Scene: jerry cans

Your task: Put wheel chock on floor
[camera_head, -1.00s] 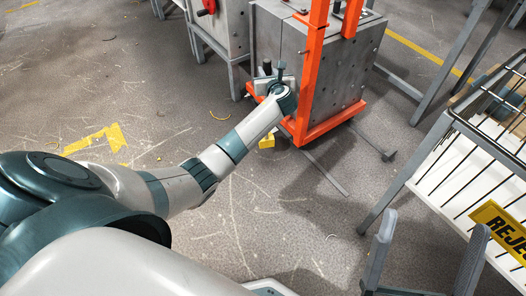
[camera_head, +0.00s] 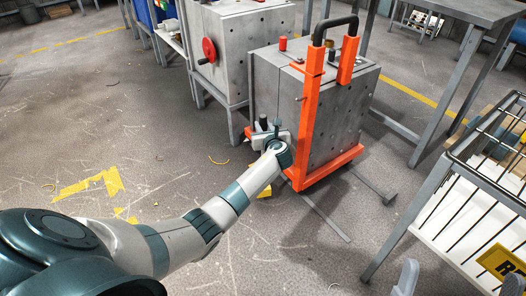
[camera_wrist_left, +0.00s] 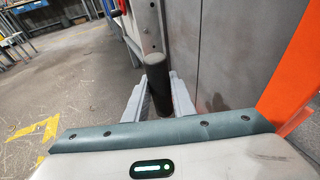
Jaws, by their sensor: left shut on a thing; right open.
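My left gripper (camera_head: 268,134) is at the left side of the orange-framed cart (camera_head: 304,130), low near its base. In the left wrist view my left gripper (camera_wrist_left: 160,88) is shut on a dark upright cylindrical post (camera_wrist_left: 158,75). A small yellow piece (camera_head: 265,191), perhaps the wheel chock, shows on or near the floor beneath my left wrist, partly hidden. I cannot tell whether the dark post belongs to it. My right gripper (camera_head: 460,276) is open and empty at the bottom right, only its fingertips showing.
A grey box (camera_head: 345,110) sits on the cart. A wire rack (camera_head: 465,195) with a yellow sign is at right. Floor at left is clear, with worn yellow marks (camera_head: 88,187).

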